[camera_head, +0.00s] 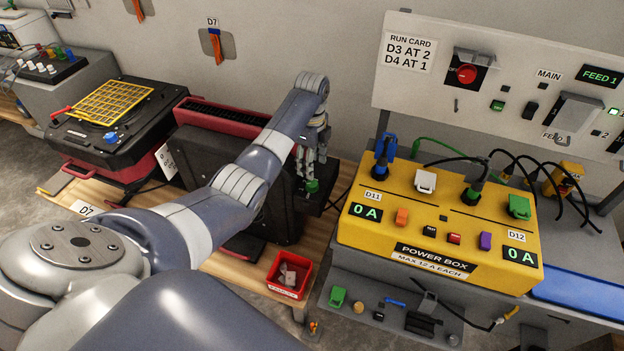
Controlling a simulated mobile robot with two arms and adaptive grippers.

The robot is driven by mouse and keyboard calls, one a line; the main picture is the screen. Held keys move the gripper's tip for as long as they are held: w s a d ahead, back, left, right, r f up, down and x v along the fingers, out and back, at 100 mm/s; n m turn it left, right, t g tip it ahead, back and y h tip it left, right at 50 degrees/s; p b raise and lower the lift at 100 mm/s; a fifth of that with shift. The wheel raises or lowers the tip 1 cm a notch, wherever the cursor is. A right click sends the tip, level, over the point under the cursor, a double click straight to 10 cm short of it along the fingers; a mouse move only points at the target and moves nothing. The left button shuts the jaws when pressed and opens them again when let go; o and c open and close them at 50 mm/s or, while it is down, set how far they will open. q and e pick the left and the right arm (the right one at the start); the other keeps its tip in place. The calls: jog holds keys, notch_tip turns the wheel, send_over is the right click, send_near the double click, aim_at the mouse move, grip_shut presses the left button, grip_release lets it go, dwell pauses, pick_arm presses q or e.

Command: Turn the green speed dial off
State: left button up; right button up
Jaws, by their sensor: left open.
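A small green knob (312,186), which looks like the speed dial, shows on the right side of the dark machine (262,200) in the middle of the picture. My left arm reaches across from the left. My left gripper (309,172) points down right at the green knob, with its fingers just above or around it. It is open. I cannot tell whether the fingers touch the knob. The fingers hide part of the knob, and the arm hides much of the machine. The knob's setting cannot be read.
A yellow power box (440,222) with cables stands to the right, both displays reading 0 A. A red bin (289,274) sits at the front of the wooden table (222,268). A black machine with a yellow grid (112,102) stands at the left. A white panel (520,62) rises behind.

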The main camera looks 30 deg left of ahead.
aim_at(312, 183)
pick_arm(q)
notch_tip(312, 183, down, 8)
jog(key=shift+f, duration=0.1)
dwell(0.4)
jog(key=c, duration=1.1)
